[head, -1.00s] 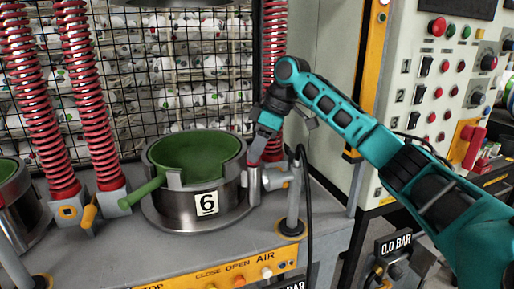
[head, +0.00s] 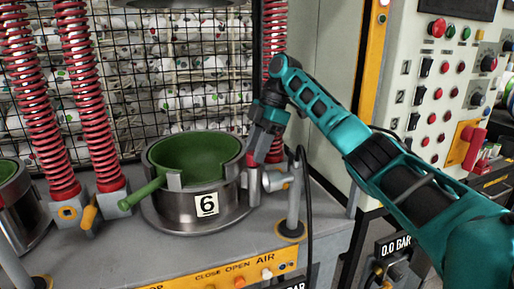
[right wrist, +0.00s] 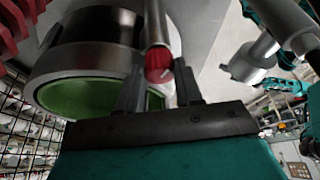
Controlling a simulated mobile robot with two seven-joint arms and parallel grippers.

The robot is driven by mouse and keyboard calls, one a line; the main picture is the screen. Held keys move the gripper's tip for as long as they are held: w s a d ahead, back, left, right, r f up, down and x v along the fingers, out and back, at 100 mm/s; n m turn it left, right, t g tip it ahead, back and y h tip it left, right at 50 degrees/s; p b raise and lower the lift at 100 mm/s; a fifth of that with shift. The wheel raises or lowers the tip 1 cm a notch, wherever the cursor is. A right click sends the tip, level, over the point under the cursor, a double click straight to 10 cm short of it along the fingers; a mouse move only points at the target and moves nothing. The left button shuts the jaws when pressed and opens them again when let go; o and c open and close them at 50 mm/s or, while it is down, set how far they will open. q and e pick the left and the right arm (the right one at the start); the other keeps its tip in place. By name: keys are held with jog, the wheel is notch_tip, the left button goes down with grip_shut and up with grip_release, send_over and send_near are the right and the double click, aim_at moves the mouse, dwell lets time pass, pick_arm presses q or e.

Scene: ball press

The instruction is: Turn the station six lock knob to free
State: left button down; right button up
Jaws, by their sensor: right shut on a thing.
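The station six pot (head: 180,215) is a steel ring with a green bowl inside and a "6" label. At its right side stands a small metal post (head: 254,188) with a red knob (head: 251,161) on top, partly hidden by my gripper. My right gripper (head: 257,152) comes from above and is shut on this knob. In the right wrist view the red knob (right wrist: 158,66) sits between the two dark fingers (right wrist: 158,88), with the post behind it. I cannot read the knob's lock position. My left gripper is not in view.
A green handle (head: 140,193) sticks out left of the pot. Red springs (head: 92,120) stand behind it. A grey post with a black cable (head: 304,190) is close on the right. A control panel (head: 440,90) stands further right.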

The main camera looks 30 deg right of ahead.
dwell(0.4)
jog(key=o, duration=1)
jog(key=shift+o, duration=0.2)
